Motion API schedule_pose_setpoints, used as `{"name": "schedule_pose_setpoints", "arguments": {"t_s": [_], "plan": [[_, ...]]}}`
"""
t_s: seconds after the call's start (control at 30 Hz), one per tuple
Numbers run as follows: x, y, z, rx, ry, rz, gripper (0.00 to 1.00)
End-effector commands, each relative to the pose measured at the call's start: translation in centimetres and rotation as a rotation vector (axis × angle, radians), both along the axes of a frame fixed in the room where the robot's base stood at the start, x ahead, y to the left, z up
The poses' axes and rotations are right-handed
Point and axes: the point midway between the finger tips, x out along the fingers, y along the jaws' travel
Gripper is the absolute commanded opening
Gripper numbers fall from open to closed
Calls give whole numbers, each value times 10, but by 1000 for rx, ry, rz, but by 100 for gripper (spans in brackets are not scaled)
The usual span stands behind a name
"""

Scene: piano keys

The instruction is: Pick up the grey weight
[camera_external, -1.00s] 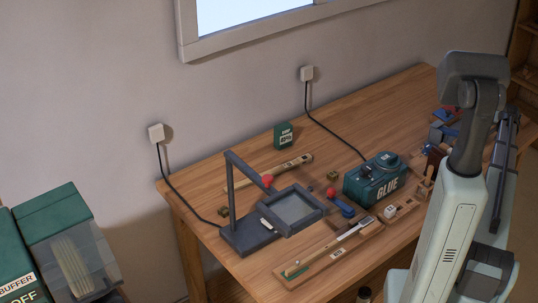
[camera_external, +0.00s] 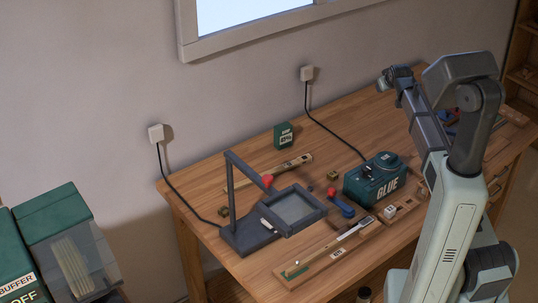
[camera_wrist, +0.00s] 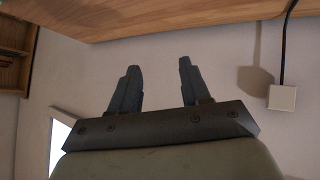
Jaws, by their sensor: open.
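My gripper (camera_external: 392,77) is raised above the far right part of the workbench, near the wall, in the external view. In the wrist view, its two dark fingers (camera_wrist: 158,66) stand apart with nothing between them. The wrist camera faces the wall, with the bench edge across the top. I cannot make out the grey weight with certainty. My arm covers much of the right part of the bench, where some grey and blue items show only in part.
A dark magnifier stand (camera_external: 250,236) is at the left. A small green box (camera_external: 284,135) stands behind.

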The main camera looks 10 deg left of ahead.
Motion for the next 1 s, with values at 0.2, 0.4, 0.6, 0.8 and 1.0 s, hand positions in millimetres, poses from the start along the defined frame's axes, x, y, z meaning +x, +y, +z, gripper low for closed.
{"name": "schedule_pose_setpoints", "arguments": {"t_s": [0.2, 0.4, 0.6, 0.8, 1.0], "plan": [[-77, 97, -12, -31, 178, 114, 47], [-165, 165, -26, -81, 384, 202, 47], [-261, 214, -33, -162, 581, 287, 47], [-338, 240, -32, -247, 729, 351, 47], [-374, 247, -30, -296, 799, 376, 47]]}}
